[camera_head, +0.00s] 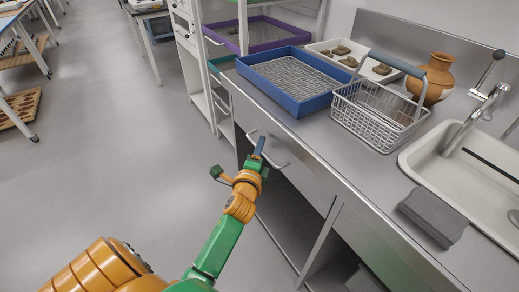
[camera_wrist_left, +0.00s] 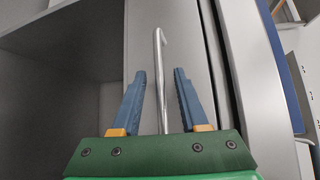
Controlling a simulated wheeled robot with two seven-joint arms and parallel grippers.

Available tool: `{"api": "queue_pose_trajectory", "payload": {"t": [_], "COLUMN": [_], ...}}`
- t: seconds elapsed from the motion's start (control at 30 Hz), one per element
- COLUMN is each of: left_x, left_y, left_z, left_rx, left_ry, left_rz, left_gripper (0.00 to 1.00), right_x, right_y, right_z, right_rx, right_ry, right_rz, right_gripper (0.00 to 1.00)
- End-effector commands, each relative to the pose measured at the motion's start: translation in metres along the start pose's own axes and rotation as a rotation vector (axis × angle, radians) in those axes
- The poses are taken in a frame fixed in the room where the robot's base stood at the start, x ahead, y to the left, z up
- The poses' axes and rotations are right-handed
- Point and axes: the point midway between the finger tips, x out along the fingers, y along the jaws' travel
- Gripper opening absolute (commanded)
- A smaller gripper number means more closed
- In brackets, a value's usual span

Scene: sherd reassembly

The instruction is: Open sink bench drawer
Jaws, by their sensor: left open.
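The sink bench drawer has a plain grey front (camera_head: 305,178) and looks shut, flush with the bench. Its metal bar handle (camera_head: 279,163) is partly hidden by my left gripper (camera_head: 259,148) in the head view. In the left wrist view the handle (camera_wrist_left: 160,75) runs up between the two blue fingers of my left gripper (camera_wrist_left: 160,90). The fingers are open, with a gap on each side of the bar, and do not appear to touch it. My right gripper is not in view.
On the bench stand a blue tray with a mesh (camera_head: 290,105), a wire basket (camera_head: 375,125), a brown jar (camera_head: 438,75) and a folded grey cloth (camera_head: 433,216) beside the sink (camera_head: 465,175). Open shelf space lies under the drawer. The floor (camera_head: 110,150) to the left is clear.

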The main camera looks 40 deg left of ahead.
Motion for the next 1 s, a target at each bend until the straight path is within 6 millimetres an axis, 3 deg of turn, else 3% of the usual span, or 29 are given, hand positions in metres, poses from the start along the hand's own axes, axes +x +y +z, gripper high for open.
{"api": "queue_pose_trajectory", "payload": {"t": [0.07,0.2,1.0], "left_x": [-0.0002,-0.0003,-0.0004], "left_y": [-0.0001,0.0,0.0001], "left_z": [0.0,0.0,0.0], "left_rx": [0.0,0.0,0.0], "left_ry": [0.0,0.0,0.0], "left_rz": [0.0,0.0,0.0], "left_gripper": [0.38,0.0,0.0], "right_x": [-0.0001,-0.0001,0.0], "right_y": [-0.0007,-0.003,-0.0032], "right_z": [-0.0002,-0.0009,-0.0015], "right_rx": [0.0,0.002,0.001], "right_ry": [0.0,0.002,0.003], "right_rz": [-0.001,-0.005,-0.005], "right_gripper": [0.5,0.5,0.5]}}
